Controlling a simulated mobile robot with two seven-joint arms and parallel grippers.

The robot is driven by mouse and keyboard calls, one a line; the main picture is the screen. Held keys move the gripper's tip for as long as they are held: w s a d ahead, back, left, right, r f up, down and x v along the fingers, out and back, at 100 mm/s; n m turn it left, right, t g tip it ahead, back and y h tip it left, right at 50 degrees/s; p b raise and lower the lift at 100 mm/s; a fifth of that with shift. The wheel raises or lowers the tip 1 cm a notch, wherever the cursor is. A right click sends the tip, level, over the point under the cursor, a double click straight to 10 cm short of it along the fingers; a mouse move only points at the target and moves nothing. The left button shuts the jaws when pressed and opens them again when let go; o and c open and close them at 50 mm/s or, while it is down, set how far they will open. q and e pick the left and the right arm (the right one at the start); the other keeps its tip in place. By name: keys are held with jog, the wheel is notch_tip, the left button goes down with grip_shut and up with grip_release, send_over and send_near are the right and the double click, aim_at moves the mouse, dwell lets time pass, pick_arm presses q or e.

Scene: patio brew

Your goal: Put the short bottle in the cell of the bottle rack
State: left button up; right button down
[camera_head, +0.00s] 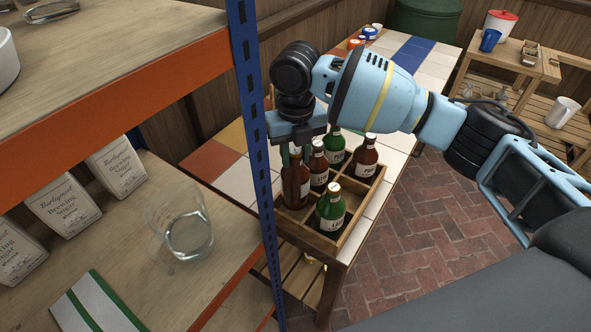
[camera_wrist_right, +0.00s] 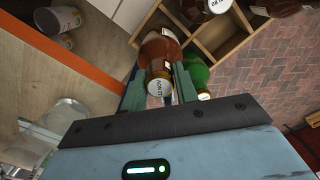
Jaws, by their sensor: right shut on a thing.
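My right gripper (camera_head: 296,152) points down at the left part of the wooden bottle rack (camera_head: 364,212). It is shut on a brown bottle (camera_head: 296,187), which hangs about upright. In the right wrist view the brown bottle (camera_wrist_right: 160,50) sits between the two fingers, its pale cap towards the camera. The bottle's lower end is at the rack's left cell; I cannot tell how deep it is. A green bottle (camera_head: 331,207) stands in the front of the rack. Brown bottles (camera_head: 366,158) and another green bottle (camera_head: 336,141) stand behind. My left gripper is not in view.
A blue shelf post (camera_head: 250,130) rises close to the left of the rack. The shelf (camera_head: 110,225) holds a glass (camera_head: 187,236) and paper sugar bags (camera_head: 117,168). The tiled table (camera_head: 235,182) carries the rack. A side table (camera_head: 530,70) with a mug stands right.

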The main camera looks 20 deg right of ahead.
aim_at(296, 170)
jog(key=shift+f, duration=2.5)
jog(key=c, duration=1.1)
grip_release()
jog(key=shift+o, duration=0.2)
notch_tip(296, 170, up, 12)
jog(key=shift+r, duration=0.1)
